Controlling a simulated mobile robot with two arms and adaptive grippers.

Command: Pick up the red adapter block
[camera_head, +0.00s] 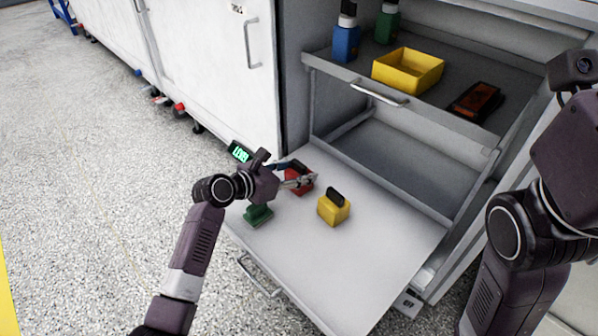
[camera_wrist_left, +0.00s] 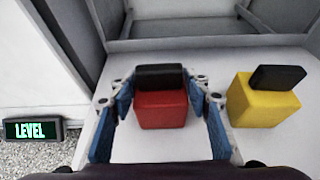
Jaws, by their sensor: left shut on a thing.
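The red adapter block (camera_wrist_left: 162,110) has a black top piece and sits between the blue-padded fingers of my left gripper (camera_wrist_left: 160,118) in the left wrist view. In the head view the red block (camera_head: 299,181) is partly hidden by the left gripper (camera_head: 300,180), which reaches over the pale drawer surface. The gripper is shut on the block. The block appears to be at the surface; I cannot tell whether it is lifted. My right arm shows at the right edge of the head view, but its fingers are not visible.
A yellow block (camera_head: 333,209) with a black top stands just right of the red one. A green block (camera_head: 258,214) is near the left edge. The upper shelf holds a yellow bin (camera_head: 408,70), blue (camera_head: 346,38) and green (camera_head: 387,24) bottles, and a dark orange device (camera_head: 475,102).

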